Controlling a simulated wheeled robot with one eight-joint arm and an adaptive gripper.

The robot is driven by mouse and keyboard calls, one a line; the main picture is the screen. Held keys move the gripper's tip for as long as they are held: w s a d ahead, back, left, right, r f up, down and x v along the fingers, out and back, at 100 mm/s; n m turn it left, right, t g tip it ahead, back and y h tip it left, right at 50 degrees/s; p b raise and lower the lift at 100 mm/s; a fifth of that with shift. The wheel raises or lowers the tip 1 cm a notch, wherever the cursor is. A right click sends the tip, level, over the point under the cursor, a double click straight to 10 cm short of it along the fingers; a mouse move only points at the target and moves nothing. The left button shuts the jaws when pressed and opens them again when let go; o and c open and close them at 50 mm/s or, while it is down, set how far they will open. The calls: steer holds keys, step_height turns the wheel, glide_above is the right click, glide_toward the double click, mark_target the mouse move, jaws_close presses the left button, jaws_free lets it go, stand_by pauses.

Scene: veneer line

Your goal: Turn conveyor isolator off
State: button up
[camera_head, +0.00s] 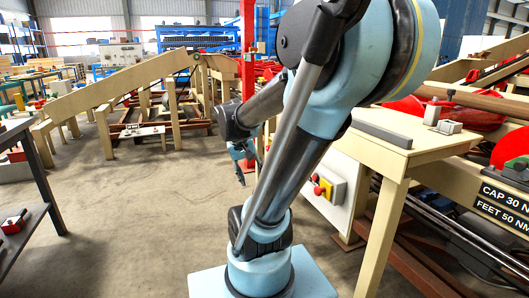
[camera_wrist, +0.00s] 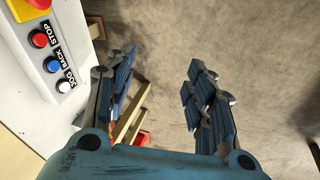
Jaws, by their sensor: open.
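A white control box (camera_head: 316,205) on the cream machine frame carries a yellow plate with a red knob (camera_head: 326,187), which looks like an isolator; no label for it is legible. In the wrist view, part of the yellow-and-red switch (camera_wrist: 30,8) shows at the top left corner, cut off by the edge, so its position cannot be told. My gripper (camera_wrist: 160,78) is open and empty, to the right of the panel, apart from the switch.
A cream table (camera_head: 400,130) stands right of my arm, beside machinery marked CAP 30 N. A dark shelf rack (camera_head: 40,170) stands at the left. A sloped cream conveyor frame (camera_head: 120,88) is behind. The concrete floor (camera_head: 130,215) between is clear.

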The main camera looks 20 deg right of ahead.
steer(key=w+d+r+m+h, duration=0.1)
steer(key=w+d+m+h, duration=0.25)
steer(key=w, duration=1.05)
steer(key=w+d+r+m+h, duration=0.2)
steer(key=w+d+m+h, duration=0.15)
steer(key=w, duration=0.95)
steer(key=w+a+f+m+g+h, duration=0.1)
steer(key=w+a+f+m+h, duration=0.2)
steer(key=w+f+m+h, duration=0.8)
steer(key=w+d+f+n+y, duration=0.1)
steer(key=w+d+n, duration=0.1)
steer(key=d, duration=0.6)
steer(key=w+d+f+n+y, duration=0.1)
steer(key=w+d+n+y, duration=0.1)
steer(key=d, duration=0.7)
steer(key=shift+w+d+n, duration=0.3)
steer(key=shift+w+n, duration=0.1)
steer(key=shift+w, duration=0.2)
steer(key=shift+c, duration=0.4)
steer(key=shift+a, duration=0.1)
steer(key=c, duration=1)
